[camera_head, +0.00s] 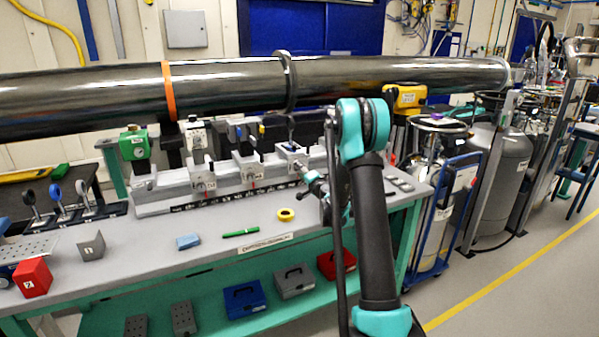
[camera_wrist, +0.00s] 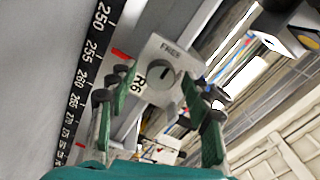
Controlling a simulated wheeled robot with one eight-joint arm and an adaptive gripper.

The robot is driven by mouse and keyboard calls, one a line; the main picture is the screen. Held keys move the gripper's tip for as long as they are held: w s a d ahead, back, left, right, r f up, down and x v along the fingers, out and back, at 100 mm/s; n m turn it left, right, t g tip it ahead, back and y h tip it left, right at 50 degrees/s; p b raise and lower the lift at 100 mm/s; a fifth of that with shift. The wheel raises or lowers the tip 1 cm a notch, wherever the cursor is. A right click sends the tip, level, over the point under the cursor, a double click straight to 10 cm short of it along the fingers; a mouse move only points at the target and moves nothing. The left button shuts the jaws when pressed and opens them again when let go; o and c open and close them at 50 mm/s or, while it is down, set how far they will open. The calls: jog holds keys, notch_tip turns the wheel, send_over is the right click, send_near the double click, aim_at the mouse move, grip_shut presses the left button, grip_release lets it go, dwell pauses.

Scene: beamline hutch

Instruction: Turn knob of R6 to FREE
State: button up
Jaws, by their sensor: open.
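The R6 carrier (camera_wrist: 150,90) fills the middle of the wrist view, a pale block with "R6" on its side edge and "FREE" printed near its top. Its round grey knob (camera_wrist: 160,77) has a dark mark; its exact setting is hard to read. My gripper (camera_wrist: 158,80) is open, with green, dark-tipped fingers on either side of the knob in the picture. I see no clear contact with it. In the head view, my gripper (camera_head: 318,186) is at the right part of the rail, in front of a carrier (camera_head: 292,154); the knob there is too small to make out.
The rail (camera_head: 155,208) carries other carriers (camera_head: 203,180) and stands on the grey bench (camera_head: 150,248). A large dark pipe (camera_head: 230,88) runs above. A yellow tape roll (camera_head: 286,214), green pen (camera_head: 240,232) and blue block (camera_head: 188,241) lie in front. A scale strip (camera_wrist: 88,75) runs left of the carrier.

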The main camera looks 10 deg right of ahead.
jog(key=v, duration=1.1)
jog(key=shift+s, duration=0.1)
jog(key=s+a+n+g+y, duration=0.1)
jog(key=s+a+n+g, duration=0.3)
jog(key=s, duration=0.5)
jog(key=s+a+n+g, duration=0.3)
jog(key=s+a+n, duration=0.15)
jog(key=s, duration=0.55)
jog(key=s+d+f+g+h, duration=0.2)
jog(key=s+d+f, duration=0.1)
jog(key=s, duration=0.5)
jog(key=s+d+f+n+g+h, duration=0.1)
jog(key=s+d+f+g+h, duration=0.1)
jog(key=s, duration=0.6)
jog(key=s+d+f+n+g+h, duration=0.1)
jog(key=s+d+f, duration=0.3)
jog(key=s, duration=0.4)
jog(key=shift+s+f+g+h, duration=0.2)
jog(key=shift+s+g+h, duration=0.25)
jog(key=shift+h, duration=0.35)
